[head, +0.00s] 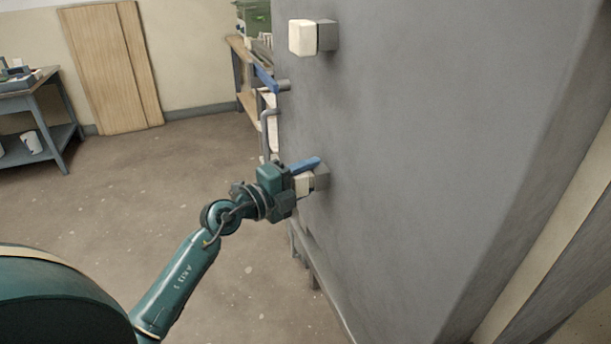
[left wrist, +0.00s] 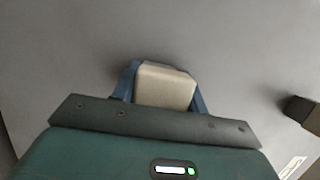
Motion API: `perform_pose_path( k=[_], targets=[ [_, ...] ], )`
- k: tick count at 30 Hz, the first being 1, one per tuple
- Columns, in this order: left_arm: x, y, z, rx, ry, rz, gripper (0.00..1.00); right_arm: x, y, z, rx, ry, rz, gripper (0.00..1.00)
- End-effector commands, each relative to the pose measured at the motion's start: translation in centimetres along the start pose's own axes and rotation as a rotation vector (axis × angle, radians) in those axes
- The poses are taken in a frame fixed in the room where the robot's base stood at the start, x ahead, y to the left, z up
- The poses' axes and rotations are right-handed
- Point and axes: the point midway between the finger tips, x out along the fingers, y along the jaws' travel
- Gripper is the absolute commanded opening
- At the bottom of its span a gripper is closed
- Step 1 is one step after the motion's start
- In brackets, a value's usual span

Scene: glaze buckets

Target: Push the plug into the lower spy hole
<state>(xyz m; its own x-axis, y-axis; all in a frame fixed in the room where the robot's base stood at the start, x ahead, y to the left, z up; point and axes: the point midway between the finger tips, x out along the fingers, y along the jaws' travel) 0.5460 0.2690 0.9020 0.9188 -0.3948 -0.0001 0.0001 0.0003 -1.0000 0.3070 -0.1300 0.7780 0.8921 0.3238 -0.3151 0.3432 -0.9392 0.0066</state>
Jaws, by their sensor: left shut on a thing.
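My left gripper (head: 307,174) is at the lower part of the big grey wall, with a blue finger showing above a cream plug (head: 303,186). The plug lines up with the lower spy hole's grey block (head: 322,177) that stands out from the wall. In the left wrist view the cream plug (left wrist: 165,88) sits between the two blue fingers of my left gripper (left wrist: 163,78), which is shut on it. The hole itself is hidden, and I cannot tell how deep the plug sits. My right gripper is not in view.
Another cream plug (head: 302,38) sits at the upper grey block (head: 327,35). A blue-handled latch (head: 265,79) and a grey bar (head: 265,130) stick out at the wall's left edge. A workbench (head: 40,105) stands far left. The floor between is clear.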

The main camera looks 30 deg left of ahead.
Motion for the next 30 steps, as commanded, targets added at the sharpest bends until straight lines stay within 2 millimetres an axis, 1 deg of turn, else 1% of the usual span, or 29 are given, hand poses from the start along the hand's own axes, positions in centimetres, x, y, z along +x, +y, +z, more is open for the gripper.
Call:
perform_pose_path(
  k=[5,14,15,24,29,30],
  targets=[
    [0.1,-0.1,0.0,-0.001,0.000,-0.001,0.19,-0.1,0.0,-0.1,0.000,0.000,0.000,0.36],
    [0.8,-0.1,-0.2,-0.002,0.001,0.000,0.19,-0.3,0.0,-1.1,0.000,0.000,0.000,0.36],
    [0.8,0.0,-0.2,-0.002,0.000,0.000,0.44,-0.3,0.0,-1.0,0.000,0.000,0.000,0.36],
    [0.8,0.0,-0.2,0.000,0.000,0.000,0.69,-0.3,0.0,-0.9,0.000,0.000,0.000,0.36],
    [0.8,0.1,-0.2,0.000,0.000,0.000,0.69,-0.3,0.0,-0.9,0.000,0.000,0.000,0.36],
    [0.7,0.1,-0.2,0.000,0.000,0.002,0.72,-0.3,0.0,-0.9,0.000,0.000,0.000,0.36]
  ],
)
